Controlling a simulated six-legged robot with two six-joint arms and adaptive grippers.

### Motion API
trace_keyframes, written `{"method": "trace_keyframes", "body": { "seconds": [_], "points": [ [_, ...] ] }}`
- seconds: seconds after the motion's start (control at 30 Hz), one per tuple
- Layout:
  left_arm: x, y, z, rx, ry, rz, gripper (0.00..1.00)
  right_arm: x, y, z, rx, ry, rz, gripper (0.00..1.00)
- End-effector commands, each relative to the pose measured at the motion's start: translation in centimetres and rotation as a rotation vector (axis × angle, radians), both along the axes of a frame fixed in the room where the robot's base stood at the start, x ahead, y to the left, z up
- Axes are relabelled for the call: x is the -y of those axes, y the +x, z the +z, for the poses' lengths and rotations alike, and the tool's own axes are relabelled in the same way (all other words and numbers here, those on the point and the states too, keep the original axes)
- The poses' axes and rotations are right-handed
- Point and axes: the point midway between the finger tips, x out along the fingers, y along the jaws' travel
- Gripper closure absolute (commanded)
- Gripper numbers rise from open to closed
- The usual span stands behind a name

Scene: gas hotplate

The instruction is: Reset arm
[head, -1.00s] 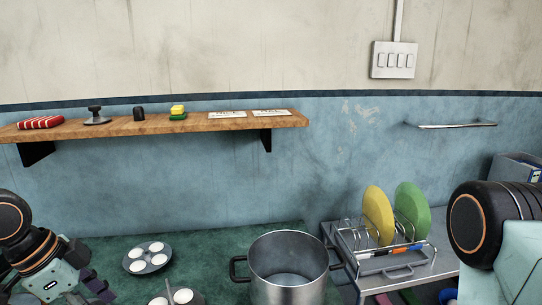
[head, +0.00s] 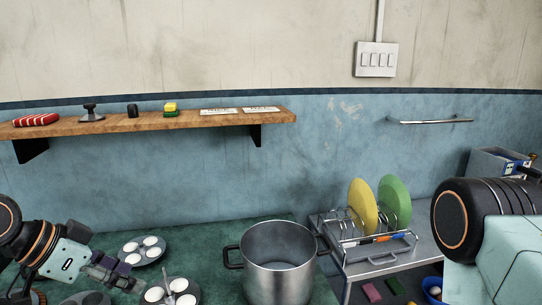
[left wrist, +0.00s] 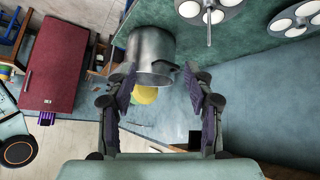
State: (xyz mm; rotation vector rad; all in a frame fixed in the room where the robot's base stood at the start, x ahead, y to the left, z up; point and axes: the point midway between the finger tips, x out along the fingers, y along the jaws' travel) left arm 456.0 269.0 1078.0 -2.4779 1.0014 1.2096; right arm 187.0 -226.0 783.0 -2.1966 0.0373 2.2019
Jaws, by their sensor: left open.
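My left gripper (head: 122,278) is at the lower left of the head view, left of the metal pot (head: 278,262) and near the round pans. In the left wrist view its two purple-padded fingers (left wrist: 160,82) are spread wide with nothing held between them. The pot (left wrist: 150,48) shows beyond the fingertips there, apart from them. My right gripper is out of view; only a part of my right arm shows at the right of the head view.
A dark round pan with white round pieces (head: 142,250) lies on the green worktop (head: 205,237), with another pan (head: 172,291) nearer. A dish rack (head: 372,245) holds a yellow plate (head: 362,206) and a green plate (head: 396,202). A wooden shelf (head: 60,129) hangs above.

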Motion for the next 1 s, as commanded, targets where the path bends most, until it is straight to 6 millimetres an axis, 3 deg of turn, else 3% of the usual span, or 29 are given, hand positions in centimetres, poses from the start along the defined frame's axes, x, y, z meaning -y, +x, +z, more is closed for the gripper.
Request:
{"method": "trace_keyframes", "body": {
  "seconds": [0.13, 0.23, 0.37, 0.47, 0.67, 0.8, 1.0],
  "points": [
    [2.0, 1.2, 0.2, 0.003, -0.13, 0.144, 0.47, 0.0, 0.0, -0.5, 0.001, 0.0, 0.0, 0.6],
    [3.1, 1.7, -1.7, -0.032, -0.209, 0.283, 0.47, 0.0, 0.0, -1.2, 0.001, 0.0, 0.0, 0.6],
    [4.0, 1.2, -6.9, -0.111, -0.263, 0.481, 0.47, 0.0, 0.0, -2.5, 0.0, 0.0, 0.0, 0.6],
    [4.0, -0.2, -12.2, -0.177, -0.242, 0.629, 0.47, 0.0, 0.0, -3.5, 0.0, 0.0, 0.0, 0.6],
    [3.4, -5.8, -22.4, -0.285, -0.1, 0.816, 0.47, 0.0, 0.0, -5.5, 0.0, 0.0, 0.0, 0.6],
    [3.1, -11.6, -28.9, -0.368, 0.049, 0.848, 0.47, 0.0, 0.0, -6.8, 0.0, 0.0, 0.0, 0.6],
    [3.6, -21.1, -35.7, -0.534, 0.247, 0.76, 0.47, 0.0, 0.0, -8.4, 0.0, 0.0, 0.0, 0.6]
  ]
}}
